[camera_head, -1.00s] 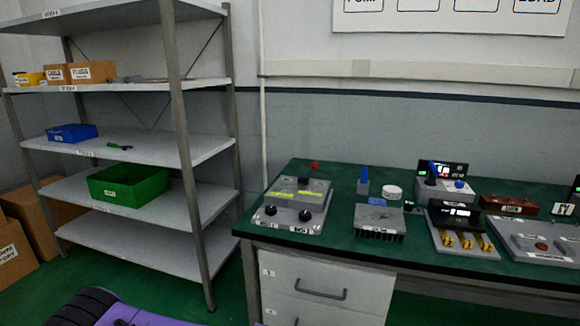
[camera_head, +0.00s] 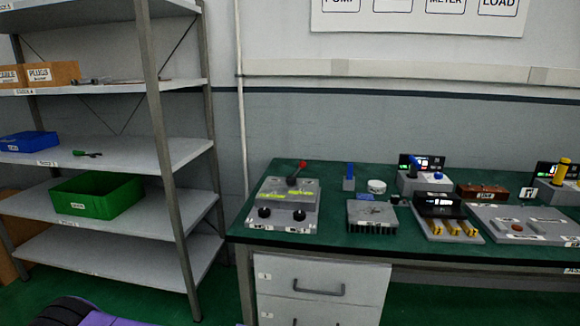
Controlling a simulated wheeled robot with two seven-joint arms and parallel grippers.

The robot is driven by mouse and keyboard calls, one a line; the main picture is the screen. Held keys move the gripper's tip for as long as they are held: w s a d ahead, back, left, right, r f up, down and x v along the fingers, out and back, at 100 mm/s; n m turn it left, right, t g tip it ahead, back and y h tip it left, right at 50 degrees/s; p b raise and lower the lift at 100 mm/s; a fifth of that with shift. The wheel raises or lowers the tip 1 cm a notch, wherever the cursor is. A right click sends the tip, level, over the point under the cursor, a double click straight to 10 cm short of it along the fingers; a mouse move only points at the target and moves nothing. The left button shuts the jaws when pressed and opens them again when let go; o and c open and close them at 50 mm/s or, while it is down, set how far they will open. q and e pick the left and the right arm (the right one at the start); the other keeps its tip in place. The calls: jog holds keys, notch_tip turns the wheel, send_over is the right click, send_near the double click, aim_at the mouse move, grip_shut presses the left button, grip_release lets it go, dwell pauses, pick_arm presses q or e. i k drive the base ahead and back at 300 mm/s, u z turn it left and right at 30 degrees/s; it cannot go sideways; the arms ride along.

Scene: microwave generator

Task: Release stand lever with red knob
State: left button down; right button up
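A dark lever with a red knob (camera_head: 302,163) rises at the back edge of a grey stand box (camera_head: 285,196) on the left of the green bench. The box has two black knobs on its front and yellow labels on top. The lever leans a little to the right. Neither of my grippers shows in the head view, so nothing is seen touching the lever.
The green bench (camera_head: 250,231) also carries a finned block (camera_head: 371,215), a blue-topped post (camera_head: 348,176), a white round part (camera_head: 376,186) and several instruments to the right. A shelf rack with a green bin (camera_head: 97,194) stands at the left. Drawers (camera_head: 319,290) sit under the bench.

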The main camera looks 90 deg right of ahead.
aim_at(302, 165)
jog(key=z, duration=3.75)
